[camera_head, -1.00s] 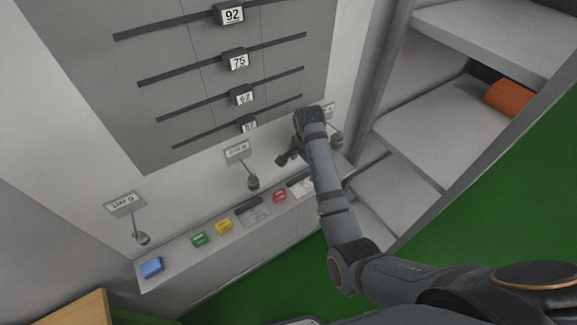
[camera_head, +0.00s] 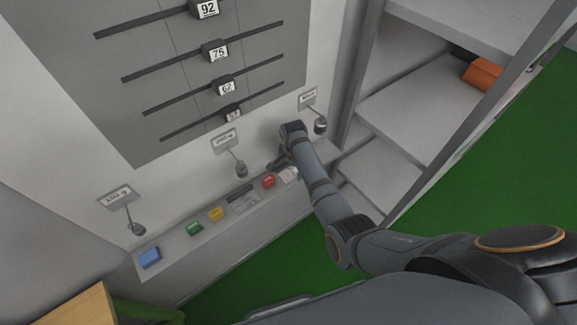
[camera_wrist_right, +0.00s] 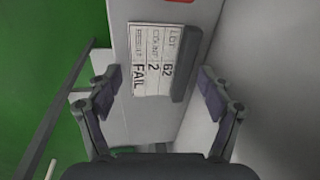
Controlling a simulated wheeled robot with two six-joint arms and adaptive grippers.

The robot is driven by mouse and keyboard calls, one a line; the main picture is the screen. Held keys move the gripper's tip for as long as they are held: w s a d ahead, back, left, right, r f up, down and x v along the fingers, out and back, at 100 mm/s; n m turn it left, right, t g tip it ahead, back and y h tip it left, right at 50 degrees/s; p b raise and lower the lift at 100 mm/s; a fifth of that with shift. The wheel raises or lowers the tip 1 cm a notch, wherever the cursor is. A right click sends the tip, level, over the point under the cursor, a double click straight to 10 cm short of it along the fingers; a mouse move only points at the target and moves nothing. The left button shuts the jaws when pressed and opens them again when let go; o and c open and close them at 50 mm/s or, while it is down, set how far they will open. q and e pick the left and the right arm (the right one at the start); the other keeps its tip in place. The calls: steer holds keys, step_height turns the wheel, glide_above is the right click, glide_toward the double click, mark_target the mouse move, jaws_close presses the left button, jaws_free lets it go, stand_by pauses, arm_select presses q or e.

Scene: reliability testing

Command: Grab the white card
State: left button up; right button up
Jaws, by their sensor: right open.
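A white card (camera_head: 290,174) lies on the ledge right of the red button, partly covered by my right arm. In the right wrist view the white card (camera_wrist_right: 156,58) shows printed "LOT 62", "COUNT 2" and "FAIL", with one edge against a dark holder (camera_wrist_right: 186,66). My right gripper (camera_head: 279,163) is just above the ledge by the card. In the right wrist view its two fingers (camera_wrist_right: 160,84) are apart and empty, with the card beyond them; contact is not visible. My left gripper is not in view.
The wall has knobs with labels. Shelves (camera_head: 420,105) with an orange object (camera_head: 482,73) stand at right.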

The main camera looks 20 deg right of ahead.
steer(key=shift+w+f, duration=0.15)
steer(key=shift+f, duration=0.05)
steer(key=shift+r, duration=0.1)
steer(key=c, duration=0.6)
steer(key=shift+s, duration=0.25)
jaws_close()
